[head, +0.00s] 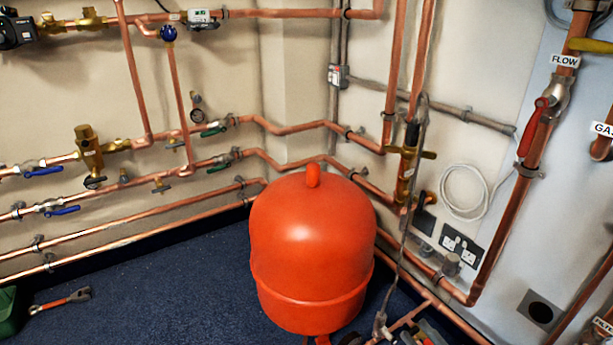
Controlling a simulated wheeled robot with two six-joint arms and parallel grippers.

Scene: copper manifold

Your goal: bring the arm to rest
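I make out no gripper of mine and no arm link in the head view. Whether either gripper is open or shut does not show. The room in front of me holds a large red expansion vessel (312,250) standing upright in the corner, in front of copper pipes.
Copper pipes with blue-handled valves (62,210) run along the left wall. A red lever valve (530,128) sits on the flow pipe at right. A red-handled tool (62,301) lies on the blue carpet (170,300), near a green object (10,312). Dark fittings crowd the bottom edge. The carpet left of the vessel is mostly clear.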

